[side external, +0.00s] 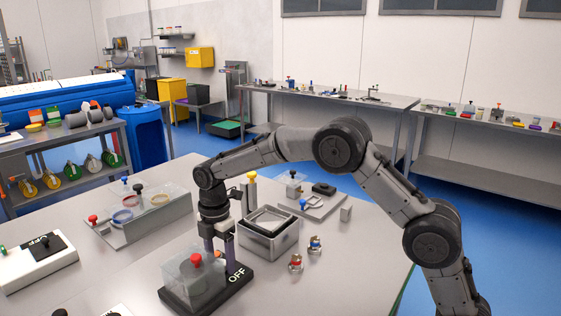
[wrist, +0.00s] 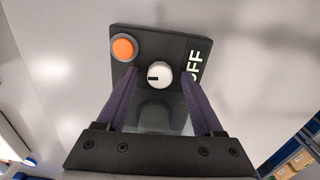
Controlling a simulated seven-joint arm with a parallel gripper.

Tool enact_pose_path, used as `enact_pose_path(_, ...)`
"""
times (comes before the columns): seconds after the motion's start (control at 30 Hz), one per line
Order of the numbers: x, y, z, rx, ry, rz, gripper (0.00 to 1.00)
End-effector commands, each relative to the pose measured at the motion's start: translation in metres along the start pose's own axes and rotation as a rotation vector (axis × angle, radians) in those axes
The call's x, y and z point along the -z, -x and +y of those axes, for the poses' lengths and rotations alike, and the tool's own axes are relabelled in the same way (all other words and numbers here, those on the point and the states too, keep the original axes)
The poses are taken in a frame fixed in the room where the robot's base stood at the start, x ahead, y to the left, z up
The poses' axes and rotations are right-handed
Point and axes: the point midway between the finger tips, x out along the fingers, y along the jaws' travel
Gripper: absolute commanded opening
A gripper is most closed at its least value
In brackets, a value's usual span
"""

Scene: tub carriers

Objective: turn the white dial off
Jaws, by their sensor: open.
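The white dial (wrist: 159,74) sits on a black base plate (wrist: 149,35) in the wrist view. A dark mark on the dial points left, away from the white OFF lettering (wrist: 196,68) on the right edge of the plate. My gripper (wrist: 160,82) is open, with one purple finger on each side of the dial and a gap to it. In the side view my gripper (side external: 221,262) points down over the black base (side external: 205,300); the dial is hidden there behind the fingers. I cannot tell fingertip height exactly.
An orange button (wrist: 124,48) shares the plate. A clear cover with a red knob (side external: 196,260) stands close beside my fingers. A grey metal tub (side external: 268,243) stands just behind. A white box with another OFF plate (side external: 38,262) is at the left. The table's front right is clear.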

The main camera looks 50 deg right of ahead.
Motion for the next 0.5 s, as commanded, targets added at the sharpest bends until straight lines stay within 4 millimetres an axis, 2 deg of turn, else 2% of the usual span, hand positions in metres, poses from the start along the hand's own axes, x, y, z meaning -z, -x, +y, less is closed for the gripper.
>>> enact_pose_path(0.3,0.000,0.000,0.000,0.000,0.340,0.000,0.69)
enact_pose_path(0.5,0.000,0.038,0.001,-0.005,0.342,-0.001,0.69)
